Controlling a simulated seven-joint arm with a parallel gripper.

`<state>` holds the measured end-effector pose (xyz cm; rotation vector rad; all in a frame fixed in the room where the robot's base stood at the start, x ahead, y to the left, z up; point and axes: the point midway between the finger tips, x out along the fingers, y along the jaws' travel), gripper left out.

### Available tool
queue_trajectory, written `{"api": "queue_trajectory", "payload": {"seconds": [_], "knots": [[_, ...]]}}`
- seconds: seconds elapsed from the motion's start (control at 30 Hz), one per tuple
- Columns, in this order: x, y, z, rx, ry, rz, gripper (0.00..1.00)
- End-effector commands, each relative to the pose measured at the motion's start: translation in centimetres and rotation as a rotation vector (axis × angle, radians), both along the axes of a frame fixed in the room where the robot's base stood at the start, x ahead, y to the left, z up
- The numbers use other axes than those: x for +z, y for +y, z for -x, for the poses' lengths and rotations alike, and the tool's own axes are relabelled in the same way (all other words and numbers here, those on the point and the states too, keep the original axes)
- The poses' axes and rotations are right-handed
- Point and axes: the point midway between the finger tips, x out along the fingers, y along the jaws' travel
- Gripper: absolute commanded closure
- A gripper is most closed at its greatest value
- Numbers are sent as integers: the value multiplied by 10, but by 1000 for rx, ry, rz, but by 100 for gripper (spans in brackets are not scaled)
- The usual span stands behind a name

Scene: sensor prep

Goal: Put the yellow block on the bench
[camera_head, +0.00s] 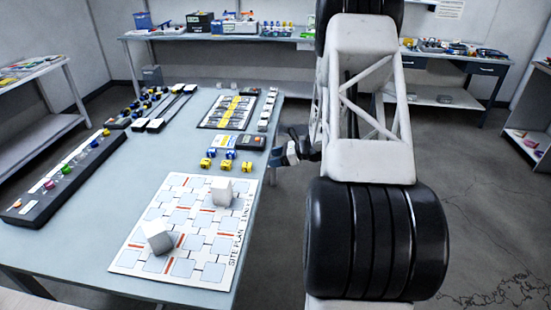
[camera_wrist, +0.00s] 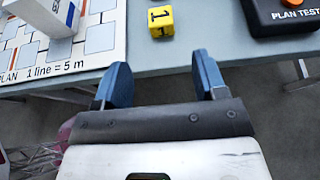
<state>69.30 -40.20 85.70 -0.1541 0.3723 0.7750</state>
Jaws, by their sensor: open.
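A yellow block (camera_wrist: 160,21) marked "1" sits at the bench edge between the site plan and the black tester in the wrist view. In the head view it appears to be the rightmost yellow block (camera_head: 247,167) of a short row, beside other yellow blocks (camera_head: 206,163). The bench (camera_head: 60,250) is pale blue-grey. My gripper (camera_wrist: 160,78) has two blue fingers spread apart with nothing between them. It is short of the block and does not touch it. In the head view my gripper (camera_head: 277,158) is just off the bench's right edge.
The black tester (camera_wrist: 285,14) with an orange button lies right of the yellow block. A black rack (camera_head: 65,180) lies along the left. Bare bench shows between rack and plan.

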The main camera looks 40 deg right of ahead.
Motion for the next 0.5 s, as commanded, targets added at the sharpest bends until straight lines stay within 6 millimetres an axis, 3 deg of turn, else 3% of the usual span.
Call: {"api": "queue_trajectory", "payload": {"seconds": [0.27, 0.5], "knots": [[9, 10, 0, 27, -4, 20, 35], [45, 55, 4, 152, -22, 117, 35]]}}
